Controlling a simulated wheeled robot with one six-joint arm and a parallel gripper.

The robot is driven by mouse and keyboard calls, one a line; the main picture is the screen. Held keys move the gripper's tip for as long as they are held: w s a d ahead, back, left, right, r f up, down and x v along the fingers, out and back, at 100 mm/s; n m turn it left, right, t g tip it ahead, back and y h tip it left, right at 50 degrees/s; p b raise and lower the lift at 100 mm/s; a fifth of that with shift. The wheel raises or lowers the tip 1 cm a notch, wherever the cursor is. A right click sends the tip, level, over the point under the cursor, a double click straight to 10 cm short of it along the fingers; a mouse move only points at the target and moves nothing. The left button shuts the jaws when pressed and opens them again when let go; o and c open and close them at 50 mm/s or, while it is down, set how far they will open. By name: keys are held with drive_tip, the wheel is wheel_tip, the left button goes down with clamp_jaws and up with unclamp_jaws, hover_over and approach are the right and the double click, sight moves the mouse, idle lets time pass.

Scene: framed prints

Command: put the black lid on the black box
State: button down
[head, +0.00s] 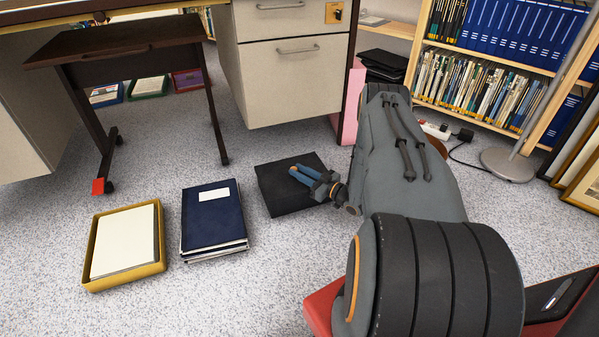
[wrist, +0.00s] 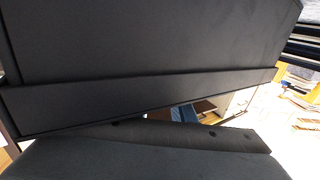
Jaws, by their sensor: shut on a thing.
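A flat, square black shape (head: 280,190) shows in the middle of the head view, right of the navy folders. I take it to be the black lid. My gripper (head: 308,175), with blue fingers, overlaps its right part and is shut on it. In the wrist view the lid (wrist: 150,45) fills the upper part as a dark panel with a raised strip along its lower edge. I cannot make out the black box as a separate thing; whether it lies under the lid is hidden. The height of the lid above the floor is unclear.
A yellow tray with paper (head: 160,240) and a stack of navy folders (head: 212,218) lie left of the lid. A dark side table (head: 120,45) and a drawer cabinet (head: 290,75) stand behind. A bookcase (head: 480,80) is at right. Speckled floor is clear in front.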

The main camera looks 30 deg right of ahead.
drive_tip(key=c, duration=1.5)
unclamp_jaws()
